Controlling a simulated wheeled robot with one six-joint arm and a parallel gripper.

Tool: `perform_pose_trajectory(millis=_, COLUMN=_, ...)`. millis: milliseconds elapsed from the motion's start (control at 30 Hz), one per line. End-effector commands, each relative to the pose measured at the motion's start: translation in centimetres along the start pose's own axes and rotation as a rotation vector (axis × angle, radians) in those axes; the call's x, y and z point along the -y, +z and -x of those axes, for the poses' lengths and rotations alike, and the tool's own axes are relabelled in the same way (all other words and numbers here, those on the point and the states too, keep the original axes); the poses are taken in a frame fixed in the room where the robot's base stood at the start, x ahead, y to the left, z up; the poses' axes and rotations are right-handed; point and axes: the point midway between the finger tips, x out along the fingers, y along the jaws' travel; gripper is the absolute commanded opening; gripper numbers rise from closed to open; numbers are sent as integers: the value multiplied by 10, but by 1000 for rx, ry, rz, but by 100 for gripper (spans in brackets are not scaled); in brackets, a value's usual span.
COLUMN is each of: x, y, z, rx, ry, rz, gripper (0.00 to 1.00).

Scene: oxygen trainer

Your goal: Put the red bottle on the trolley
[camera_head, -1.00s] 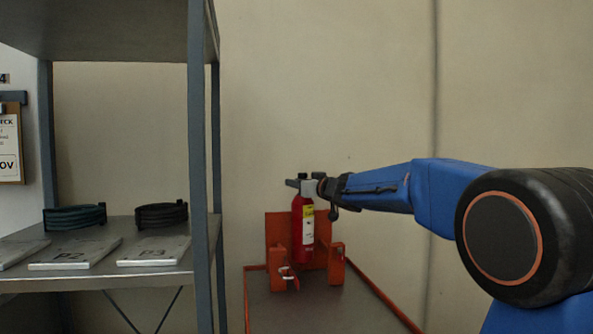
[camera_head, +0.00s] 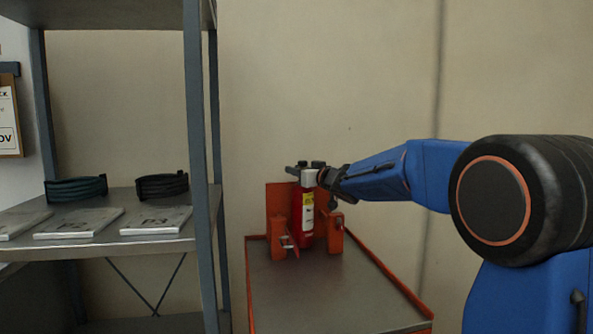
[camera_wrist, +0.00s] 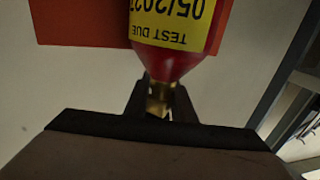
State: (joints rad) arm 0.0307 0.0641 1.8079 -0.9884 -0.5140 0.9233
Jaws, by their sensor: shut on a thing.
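The red bottle (camera_head: 307,222) stands upright in the orange holder at the back of the trolley (camera_head: 318,293), between the holder's side posts. Its yellow label reads "TEST DUE" in the wrist view, where the bottle (camera_wrist: 168,62) appears upside down. My gripper (camera_head: 322,177) is at the bottle's top, shut on its neck. The wrist view shows the fingers (camera_wrist: 160,103) on both sides of a brass-coloured neck.
A grey metal shelf (camera_head: 195,160) stands close on the left, with coiled hoses (camera_head: 162,187) and labelled plates (camera_head: 157,221). Its upright is near the trolley's left edge. The trolley's front deck is clear. A wall is behind.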

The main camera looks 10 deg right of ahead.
Motion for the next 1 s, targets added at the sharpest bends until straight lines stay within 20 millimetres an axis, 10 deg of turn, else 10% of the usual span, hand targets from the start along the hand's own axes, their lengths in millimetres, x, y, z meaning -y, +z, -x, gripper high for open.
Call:
perform_pose_trajectory(millis=100, x=0, y=0, z=0, rx=-3, ry=-1, rz=0, gripper=0)
perform_pose_trajectory(millis=133, x=0, y=2, z=0, rx=0, ry=0, rz=0, gripper=30)
perform_pose_trajectory(millis=200, x=0, y=2, z=0, rx=0, ry=0, rz=0, gripper=42)
perform_pose_trajectory(millis=567, x=0, y=-1, z=2, rx=0, ry=0, rz=1, gripper=42)
perform_pose_trajectory(millis=1000, x=0, y=-1, z=73, rx=-1, ry=1, rz=2, gripper=42)
